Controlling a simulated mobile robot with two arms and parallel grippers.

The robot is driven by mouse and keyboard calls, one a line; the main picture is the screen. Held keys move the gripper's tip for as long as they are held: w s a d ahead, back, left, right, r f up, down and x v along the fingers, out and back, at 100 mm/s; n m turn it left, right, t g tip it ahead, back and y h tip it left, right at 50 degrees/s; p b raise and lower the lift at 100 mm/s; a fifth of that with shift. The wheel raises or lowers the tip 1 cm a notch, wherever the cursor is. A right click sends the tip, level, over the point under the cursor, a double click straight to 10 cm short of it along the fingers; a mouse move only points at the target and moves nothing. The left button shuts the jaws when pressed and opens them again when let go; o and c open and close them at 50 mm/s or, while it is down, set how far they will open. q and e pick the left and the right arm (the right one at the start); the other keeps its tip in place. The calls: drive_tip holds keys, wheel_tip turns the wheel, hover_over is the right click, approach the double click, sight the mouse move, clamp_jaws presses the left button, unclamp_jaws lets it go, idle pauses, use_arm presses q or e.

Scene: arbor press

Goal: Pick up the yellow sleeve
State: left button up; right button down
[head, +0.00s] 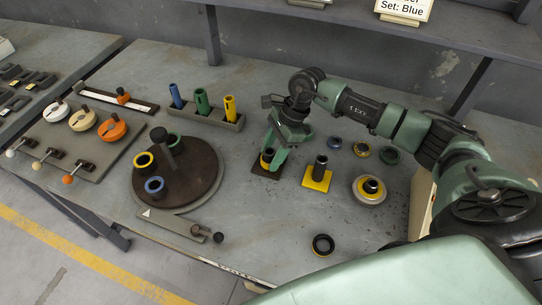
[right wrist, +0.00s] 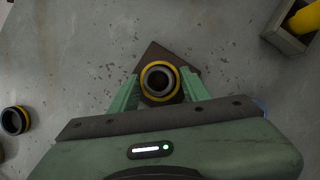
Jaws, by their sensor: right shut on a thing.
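A dark sleeve with a yellow ring, the yellow sleeve (head: 266,161), stands upright on a dark square plate (head: 259,172) in the head view. My right gripper (head: 270,158) comes down over it, with a green finger on each side. In the right wrist view the sleeve (right wrist: 161,83) sits between the fingertips (right wrist: 160,90), its round opening facing the camera. The gripper is shut on it. The plate (right wrist: 152,55) shows behind the sleeve; I cannot tell whether the two touch. My left gripper is not in view.
A yellow plate with a black post (head: 319,174) stands just right of the gripper. A round turntable (head: 202,181) with similar sleeves is at left. A rack (head: 217,122) of coloured tubes stands behind. A dark ring (head: 322,245) lies in front; bench around it is clear.

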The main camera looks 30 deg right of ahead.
wheel_tip(320, 180, up, 27)
drive_tip(key=p, duration=0.1)
drive_tip(key=shift+r+p, duration=0.2)
drive_tip(key=shift+p, duration=0.1)
idle(1.3)
